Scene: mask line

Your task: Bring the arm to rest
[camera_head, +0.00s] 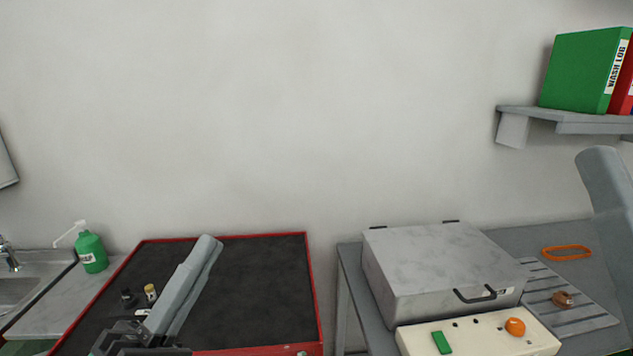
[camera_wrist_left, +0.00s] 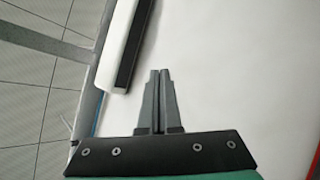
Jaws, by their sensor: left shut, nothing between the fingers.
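My left gripper (camera_head: 124,338) is low at the left in the head view, over the near left part of a black worktop with a red rim (camera_head: 305,265). A grey link of my arm rises beside it and covers part of the worktop. In the left wrist view the two fingers of my left gripper (camera_wrist_left: 160,75) are together with nothing between them. A plain white surface lies beyond them, with a white and black bar (camera_wrist_left: 122,45) to the left. My right gripper is not in view; a grey arm link shows at the right edge of the head view.
Small bottles (camera_head: 150,292) stand near the left gripper. A green bottle (camera_head: 91,252) stands by the sink (camera_head: 15,292). On the right are a grey lidded box (camera_head: 440,262), a button panel (camera_head: 478,338), a grooved board (camera_head: 590,312), an orange ring (camera_head: 567,247) and a shelf (camera_head: 560,117).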

